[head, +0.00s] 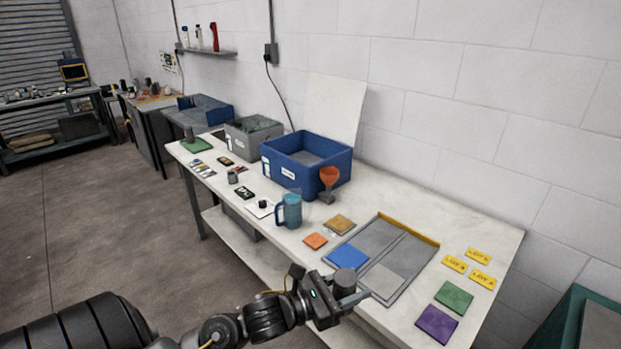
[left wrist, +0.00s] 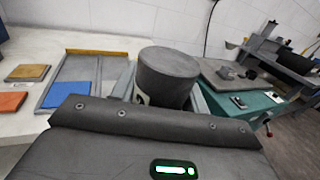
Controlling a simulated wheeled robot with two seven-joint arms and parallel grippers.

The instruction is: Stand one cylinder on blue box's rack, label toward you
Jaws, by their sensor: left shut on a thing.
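My left gripper (head: 352,299) is shut on a dark grey cylinder (head: 345,281) in front of the table's near edge. In the left wrist view the cylinder (left wrist: 168,72) stands roughly upright between the fingers. A pale label patch shows low on its left side; most of the label is hidden. The blue box (head: 335,177) stands at the back of the table, with a white label on its front. I cannot make out a separate rack at it. A small grey cylinder (head: 233,178) stands left of the box, and a dark one (head: 189,132) on a green mat. My right gripper is not in view.
A grey tray (head: 398,282) with a yellow back edge lies near the gripper, with blue and grey squares at it. Coloured tiles lie right.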

